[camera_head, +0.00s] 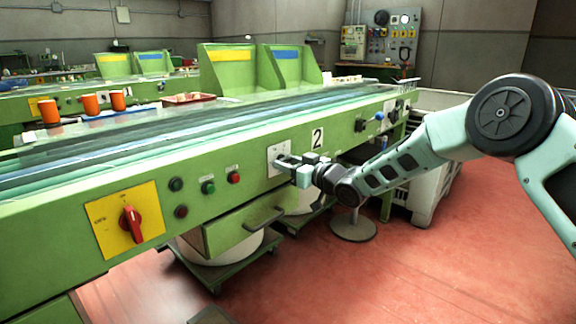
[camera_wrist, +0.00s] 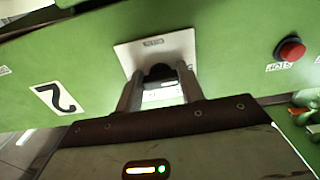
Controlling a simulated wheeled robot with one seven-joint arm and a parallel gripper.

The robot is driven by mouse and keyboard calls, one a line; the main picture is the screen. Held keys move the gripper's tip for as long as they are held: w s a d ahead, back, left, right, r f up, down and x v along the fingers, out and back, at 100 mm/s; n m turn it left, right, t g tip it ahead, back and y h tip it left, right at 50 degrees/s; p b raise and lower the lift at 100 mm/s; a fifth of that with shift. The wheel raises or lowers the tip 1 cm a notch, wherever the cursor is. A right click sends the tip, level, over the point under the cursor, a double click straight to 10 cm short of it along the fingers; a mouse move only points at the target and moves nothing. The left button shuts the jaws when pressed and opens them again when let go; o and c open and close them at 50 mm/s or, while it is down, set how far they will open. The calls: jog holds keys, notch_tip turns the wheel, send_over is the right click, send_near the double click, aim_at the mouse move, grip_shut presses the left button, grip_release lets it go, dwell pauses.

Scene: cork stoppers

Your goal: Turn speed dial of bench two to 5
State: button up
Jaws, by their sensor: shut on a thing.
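Bench two is the green bench (camera_head: 60,225) with a black "2" on a white plate (camera_head: 317,139); the plate also shows in the wrist view (camera_wrist: 54,98). The speed dial (camera_wrist: 160,72) is a dark knob on a white plate (camera_wrist: 185,45) on the bench's front panel. My gripper (camera_head: 283,160) reaches the dial plate from the right. In the wrist view my gripper (camera_wrist: 160,82) is shut on the dial, one finger on each side. The dial's pointer and scale numbers are mostly hidden by the fingers, so its setting cannot be read.
Left of the dial are a red button (camera_head: 234,178), a green button (camera_head: 208,187) and dark buttons. A red rotary switch (camera_head: 131,224) sits on a yellow plate. An open green drawer (camera_head: 240,228) juts out below. Orange cups (camera_head: 90,104) stand behind the bench top.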

jog(key=o, duration=1)
jog(key=p+v, duration=0.2)
jog(key=v, duration=1.5)
jog(key=shift+d, duration=0.25)
jog(key=shift+s+f, duration=0.1)
jog(key=shift+s, duration=0.05)
jog(key=s+d+m+g+h, duration=0.1)
jog(key=s+d+g+h, duration=0.35)
jog(key=s, duration=1.55)
jog(key=s+d+m+g+h, duration=0.15)
jog(key=s+g+h, duration=0.6)
jog(key=s, duration=1.15)
notch_tip(320, 180, up, 24)
jog(key=t+h+p, duration=0.1)
jog(key=p, duration=2.4)
jog(key=shift+s+a+h, duration=0.15)
jog(key=shift+s+h, duration=0.15)
jog(key=shift+s, duration=0.1)
